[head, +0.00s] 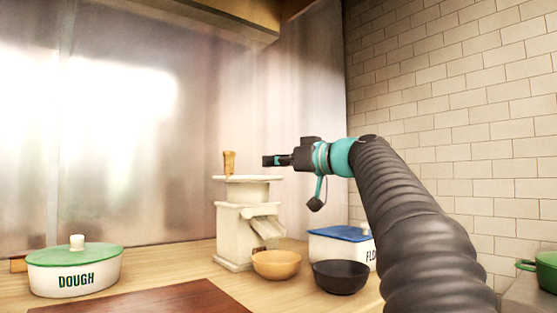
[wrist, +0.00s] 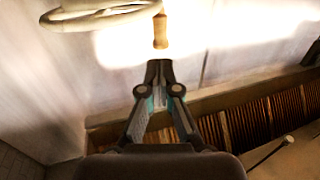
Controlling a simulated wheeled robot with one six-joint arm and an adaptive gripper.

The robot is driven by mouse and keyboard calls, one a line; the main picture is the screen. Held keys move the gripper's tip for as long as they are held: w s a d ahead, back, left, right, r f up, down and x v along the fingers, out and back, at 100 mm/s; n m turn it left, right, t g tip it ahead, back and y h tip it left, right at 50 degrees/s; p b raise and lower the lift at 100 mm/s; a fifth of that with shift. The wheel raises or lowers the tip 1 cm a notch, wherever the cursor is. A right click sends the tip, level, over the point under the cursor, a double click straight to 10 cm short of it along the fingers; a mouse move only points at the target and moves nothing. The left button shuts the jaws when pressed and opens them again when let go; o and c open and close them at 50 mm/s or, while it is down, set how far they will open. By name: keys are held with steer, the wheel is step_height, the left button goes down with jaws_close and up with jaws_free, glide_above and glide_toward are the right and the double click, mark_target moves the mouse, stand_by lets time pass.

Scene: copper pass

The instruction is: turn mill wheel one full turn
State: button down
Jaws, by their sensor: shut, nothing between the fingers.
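The cream mill (head: 234,222) stands on the wooden counter against the metal back wall. Its flat wheel (head: 248,179) lies on top, with an upright wooden handle (head: 229,162) at the left side of the rim. In the wrist view the wheel rim (wrist: 98,20) is at the upper left, and the handle (wrist: 160,32) is straight beyond my fingertips. My gripper (head: 268,161) is shut and empty, above the wheel's right side and level with the handle. A gap shows between the fingertips (wrist: 159,64) and the handle; they look apart.
A tan bowl (head: 277,264) and a black bowl (head: 341,276) stand in front of the mill. A blue-lidded flour box (head: 338,246) is behind them. A green-lidded dough dish (head: 75,270) and a brown board (head: 180,298) are at left. The air above the counter's left is free.

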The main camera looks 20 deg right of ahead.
mark_target(231, 163)
steer(key=p+x, duration=0.2)
steer(key=x, duration=0.8)
steer(key=shift+a, duration=0.15)
steer(key=shift+a, duration=0.1)
steer(key=shift+f+h, duration=0.1)
steer(key=shift+h, duration=0.2)
steer(key=shift+w+a+m+t+h, duration=0.1)
steer(key=shift+a+m+t+h, duration=0.2)
steer(key=shift+m, duration=0.1)
